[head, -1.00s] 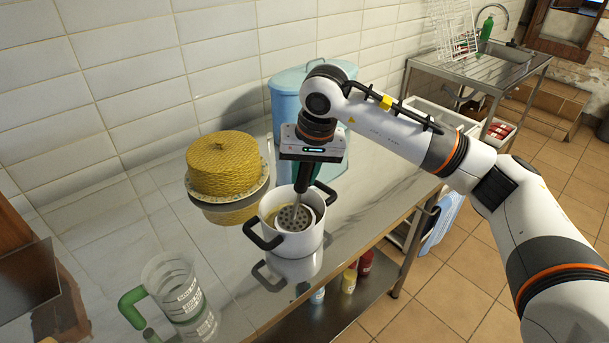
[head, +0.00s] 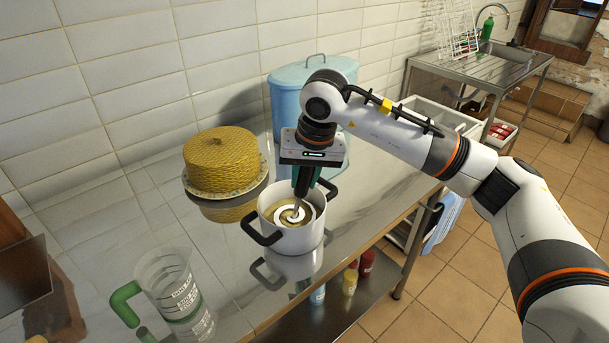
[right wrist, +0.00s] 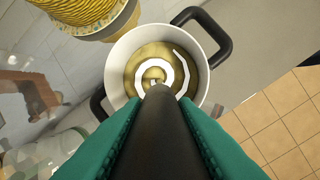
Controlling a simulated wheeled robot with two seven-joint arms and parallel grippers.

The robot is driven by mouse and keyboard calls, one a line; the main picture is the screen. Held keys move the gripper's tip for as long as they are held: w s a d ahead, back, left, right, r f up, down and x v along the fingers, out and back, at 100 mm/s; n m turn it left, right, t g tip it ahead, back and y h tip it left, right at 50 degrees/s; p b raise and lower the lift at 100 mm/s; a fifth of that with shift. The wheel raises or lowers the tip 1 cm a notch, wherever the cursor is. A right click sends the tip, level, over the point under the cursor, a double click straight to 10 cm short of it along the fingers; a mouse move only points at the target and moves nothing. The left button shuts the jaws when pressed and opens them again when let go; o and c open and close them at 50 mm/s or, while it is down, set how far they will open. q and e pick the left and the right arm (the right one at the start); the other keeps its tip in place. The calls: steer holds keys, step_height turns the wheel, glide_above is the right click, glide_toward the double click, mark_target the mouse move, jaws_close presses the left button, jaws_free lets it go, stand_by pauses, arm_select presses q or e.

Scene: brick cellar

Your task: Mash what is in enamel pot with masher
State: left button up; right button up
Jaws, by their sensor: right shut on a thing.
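The white enamel pot (head: 312,238) with black side handles stands on the steel counter, holding a yellowish-brown content (head: 270,212). It also shows in the right wrist view (right wrist: 116,72). My right gripper (head: 303,190) is shut on the black handle of the masher (head: 297,209), straight above the pot. In the right wrist view its green fingers (right wrist: 160,115) clasp the masher's handle (right wrist: 160,125). My left gripper is not in view.
A yellow woven cover (head: 221,162) sits on a round plate behind left of the pot. A blue lidded bin (head: 287,95) stands behind the pot. A clear jug with a green handle (head: 165,285) is at the front left. The counter (head: 228,255) between jug and pot is clear.

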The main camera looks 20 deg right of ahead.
steer(key=shift+r, duration=0.15)
steer(key=shift+w+p+v, duration=0.15)
steer(key=shift+p+v, duration=0.2)
steer(key=shift+v, duration=0.35)
steer(key=shift+w+p+v, duration=0.15)
steer(key=shift+p+v, duration=0.15)
steer(key=shift+v, duration=0.4)
steer(key=shift+a, duration=0.1)
steer(key=shift+s+b+x, duration=0.15)
steer(key=shift+b+x, duration=0.6)
steer(key=shift+s+b+x, duration=0.2)
steer(key=shift+b+x, duration=0.5)
steer(key=shift+b, duration=0.05)
